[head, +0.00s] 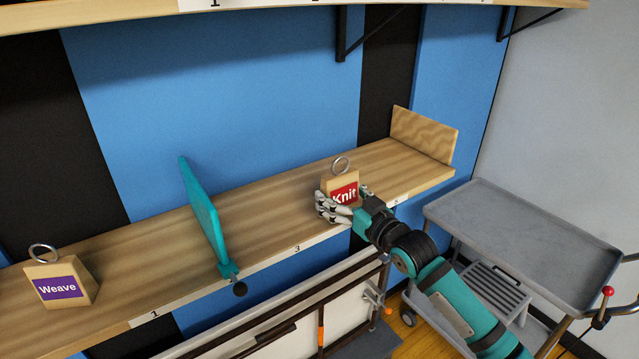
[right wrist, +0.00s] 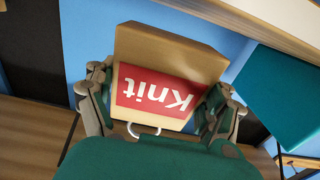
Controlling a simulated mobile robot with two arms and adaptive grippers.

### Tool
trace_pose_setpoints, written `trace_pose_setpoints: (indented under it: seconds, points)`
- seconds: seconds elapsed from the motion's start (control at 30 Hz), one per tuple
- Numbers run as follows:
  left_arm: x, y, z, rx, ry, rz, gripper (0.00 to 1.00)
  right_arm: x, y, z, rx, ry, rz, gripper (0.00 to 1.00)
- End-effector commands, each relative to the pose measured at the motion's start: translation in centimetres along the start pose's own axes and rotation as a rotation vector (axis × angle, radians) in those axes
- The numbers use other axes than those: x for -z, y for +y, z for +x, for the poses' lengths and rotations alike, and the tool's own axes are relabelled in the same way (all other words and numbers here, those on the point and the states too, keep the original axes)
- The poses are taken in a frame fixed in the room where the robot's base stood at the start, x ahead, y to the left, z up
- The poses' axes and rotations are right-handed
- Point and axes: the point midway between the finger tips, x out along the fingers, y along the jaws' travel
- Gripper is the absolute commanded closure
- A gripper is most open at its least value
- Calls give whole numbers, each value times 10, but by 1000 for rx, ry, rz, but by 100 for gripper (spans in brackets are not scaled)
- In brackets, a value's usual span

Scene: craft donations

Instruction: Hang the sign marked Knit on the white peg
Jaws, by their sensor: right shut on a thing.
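The Knit sign (head: 340,182) is a wooden block with a red label and a metal ring on top. In the head view it appears at the right part of the shelf, label facing me; I cannot tell whether it touches the board. My right gripper (head: 343,206) is shut on it, in front of its lower part. In the right wrist view the Knit sign (right wrist: 170,50) sits between the two fingers (right wrist: 160,108), its lettering upside down and its ring toward the camera. I cannot make out a white peg. My left gripper is out of view.
A Weave block (head: 60,280) with a ring stands at the shelf's left. A teal divider (head: 203,215) with a black knob splits the wooden shelf (head: 270,215). A wooden end board (head: 425,135) closes its right end. A grey cart (head: 525,235) stands at lower right.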

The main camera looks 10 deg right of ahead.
Motion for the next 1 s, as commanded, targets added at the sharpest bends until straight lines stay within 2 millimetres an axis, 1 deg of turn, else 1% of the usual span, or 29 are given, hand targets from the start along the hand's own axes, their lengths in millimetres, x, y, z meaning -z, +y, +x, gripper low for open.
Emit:
trace_pose_setpoints:
  seconds: [0.03, 0.2, 0.5, 0.6, 0.73, 1.0]
  points:
    - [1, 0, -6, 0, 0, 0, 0, 2, 1, -7, -1, -1, -1, 46]
    - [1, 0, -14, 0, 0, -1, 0, 3, 0, -28, 0, 1, -1, 46]
    - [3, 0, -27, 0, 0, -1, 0, 2, 0, -63, -1, 0, -1, 46]
    - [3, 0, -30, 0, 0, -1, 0, 1, 1, -73, -1, 1, 0, 46]
    - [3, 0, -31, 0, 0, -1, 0, 1, 0, -78, 0, 3, -1, 46]
    - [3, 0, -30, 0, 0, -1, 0, 0, 0, -78, 0, 3, 0, 46]
